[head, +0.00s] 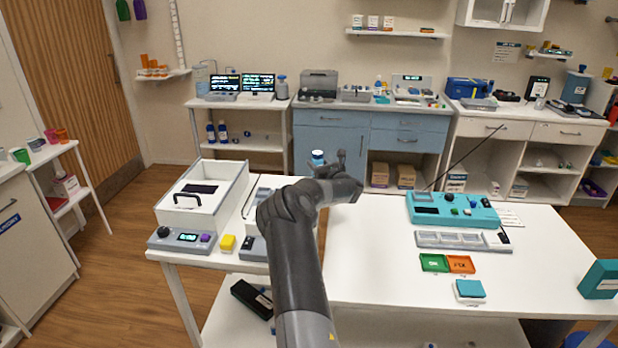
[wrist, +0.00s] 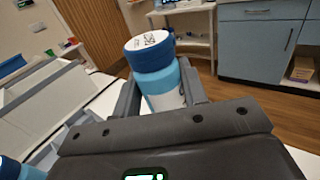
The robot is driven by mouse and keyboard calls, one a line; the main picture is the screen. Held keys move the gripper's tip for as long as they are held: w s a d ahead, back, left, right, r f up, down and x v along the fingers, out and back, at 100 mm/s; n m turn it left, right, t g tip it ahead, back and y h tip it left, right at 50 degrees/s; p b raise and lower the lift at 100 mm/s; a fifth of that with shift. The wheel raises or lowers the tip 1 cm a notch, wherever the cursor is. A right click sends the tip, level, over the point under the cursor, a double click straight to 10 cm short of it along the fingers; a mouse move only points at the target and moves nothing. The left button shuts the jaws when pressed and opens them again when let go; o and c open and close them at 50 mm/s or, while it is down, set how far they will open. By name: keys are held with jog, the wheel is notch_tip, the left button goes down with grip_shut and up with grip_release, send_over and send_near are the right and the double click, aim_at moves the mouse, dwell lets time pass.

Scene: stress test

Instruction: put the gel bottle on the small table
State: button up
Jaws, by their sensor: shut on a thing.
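My gripper (head: 332,168) is shut on the gel bottle, held above the back edge of the long white table. In the wrist view the bottle (wrist: 155,70) stands between my two fingers, roughly upright, with a white top, a dark blue cap ring and a light blue body. In the head view only its blue and white cap (head: 318,156) shows; the rest is hidden by my gripper. A narrow white side table (head: 83,192) with small cups stands at the far left; I cannot tell if it is the small table meant.
The long white table (head: 365,250) holds a white open case (head: 228,190), a grey control box (head: 180,241), a teal device (head: 425,212) and green and orange trays (head: 434,262). A blue cabinet (head: 335,150) stands behind. Wooden floor (head: 125,245) is clear at the left.

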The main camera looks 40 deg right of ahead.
jog(key=shift+w+a+f, duration=0.2)
jog(key=shift+w+f, duration=0.1)
jog(key=shift+w, duration=0.15)
jog(key=shift+w+a+f, duration=0.2)
jog(key=shift+w+f, duration=0.05)
jog(key=shift+w, duration=0.2)
jog(key=shift+w+f, duration=0.1)
jog(key=shift+f, duration=1.9)
jog(key=o, duration=1.1)
jog(key=shift+f, duration=0.1)
